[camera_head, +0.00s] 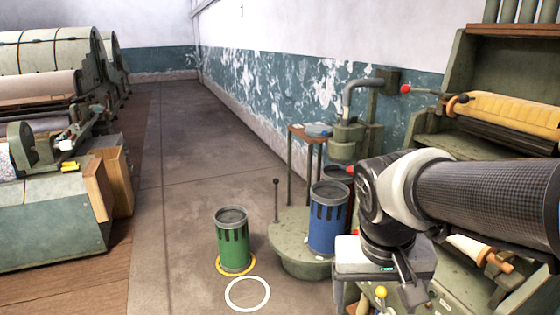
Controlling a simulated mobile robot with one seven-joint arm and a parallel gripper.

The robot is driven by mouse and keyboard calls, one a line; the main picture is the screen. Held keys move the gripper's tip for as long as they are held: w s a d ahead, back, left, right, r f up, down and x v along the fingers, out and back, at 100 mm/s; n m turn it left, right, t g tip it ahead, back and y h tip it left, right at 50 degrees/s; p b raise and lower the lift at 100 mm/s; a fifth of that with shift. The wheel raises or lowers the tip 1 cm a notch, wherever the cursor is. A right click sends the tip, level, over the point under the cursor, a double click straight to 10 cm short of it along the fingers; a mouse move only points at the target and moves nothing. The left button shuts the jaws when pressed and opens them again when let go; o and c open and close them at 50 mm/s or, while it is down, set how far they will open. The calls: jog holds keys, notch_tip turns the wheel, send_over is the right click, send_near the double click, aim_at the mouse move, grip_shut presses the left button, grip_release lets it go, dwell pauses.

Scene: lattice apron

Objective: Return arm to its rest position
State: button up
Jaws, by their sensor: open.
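My arm (480,195) reaches in from the right edge, bent at a dark joint with a pale collar. My gripper (408,288) hangs below that joint, pointing down. Its dark fingers are partly hidden, but it is open and no object shows in it. It is at the right of a blue can (328,222), apart from it in the picture. The can stands upright on a round green machine base (300,266). A green can (233,238) stands on the floor inside a yellow ring (222,272).
A white ring (247,294) marks bare floor in front. A dark reddish can (340,176) stands behind the blue one, below a machine spout (362,92). A small stool (306,135) is behind. Machines flank both sides; the middle aisle (195,150) is clear.

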jog(key=s+a+r+t+p, duration=0.1)
jog(key=r+p, duration=0.7)
jog(key=r, duration=0.3)
jog(key=s+r+n+t+y+p, duration=0.1)
jog(key=s+r+t+p, duration=0.1)
jog(key=r+p, duration=0.6)
notch_tip(320, 180, up, 3)
jog(key=shift+s+a+f+y+p, duration=0.1)
jog(key=shift+s+a+y+p, duration=0.2)
jog(key=shift+a+p, duration=0.1)
